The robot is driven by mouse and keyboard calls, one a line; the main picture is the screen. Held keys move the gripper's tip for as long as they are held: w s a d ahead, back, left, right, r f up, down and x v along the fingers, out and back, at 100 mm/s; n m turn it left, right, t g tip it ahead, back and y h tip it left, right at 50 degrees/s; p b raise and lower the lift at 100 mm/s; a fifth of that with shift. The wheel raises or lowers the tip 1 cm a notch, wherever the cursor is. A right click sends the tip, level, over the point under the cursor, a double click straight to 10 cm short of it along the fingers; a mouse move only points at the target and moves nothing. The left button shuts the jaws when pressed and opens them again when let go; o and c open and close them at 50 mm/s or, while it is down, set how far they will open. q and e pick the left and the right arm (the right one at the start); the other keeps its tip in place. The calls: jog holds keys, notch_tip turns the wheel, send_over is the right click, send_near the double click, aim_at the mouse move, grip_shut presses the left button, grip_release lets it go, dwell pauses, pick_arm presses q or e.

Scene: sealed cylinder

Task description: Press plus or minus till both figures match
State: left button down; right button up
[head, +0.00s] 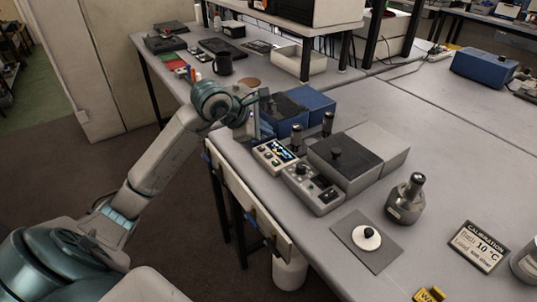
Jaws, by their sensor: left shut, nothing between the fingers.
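A small control box (275,155) with a lit display and a few buttons stands near the table's left edge. The figures on its display are too small to read. A calibration card (479,247) at the right reads "Bath 10 °C", with a smaller line below that I cannot read surely. My left gripper (254,127) is shut and empty, just behind and left of the lit control box. It appears apart from the buttons, though its fingertips are small and partly merge with the blue unit behind. My right gripper is not in view.
A second grey control box (314,189) fronts a grey bath with a black lid (345,157). A blue unit (312,103) stands behind. A metal flask (405,203), a white disc with a black knob (366,238) on a grey mat, and a yellow sign (429,295) are to the right.

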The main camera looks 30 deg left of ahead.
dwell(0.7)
pick_arm(q)
notch_tip(320, 180, up, 4)
jog(key=n+h+p, duration=0.1)
jog(key=n+p, duration=0.2)
jog(key=n, duration=0.1)
jog(key=n+g+h+p, duration=0.1)
jog(key=n+p, duration=0.3)
jog(key=n+h+p, duration=0.1)
jog(key=n+p, duration=0.3)
jog(key=n, duration=0.1)
jog(key=shift+a+g, duration=0.1)
jog(key=shift+g, duration=0.3)
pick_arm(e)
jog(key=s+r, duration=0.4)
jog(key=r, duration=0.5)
pick_arm(q)
jog(key=shift+f, duration=0.15)
jog(key=b, duration=0.5)
send_over(268, 155)
jog(key=f, duration=0.7)
jog(key=shift+s+a+f, duration=0.35)
jog(key=shift+f, duration=0.5)
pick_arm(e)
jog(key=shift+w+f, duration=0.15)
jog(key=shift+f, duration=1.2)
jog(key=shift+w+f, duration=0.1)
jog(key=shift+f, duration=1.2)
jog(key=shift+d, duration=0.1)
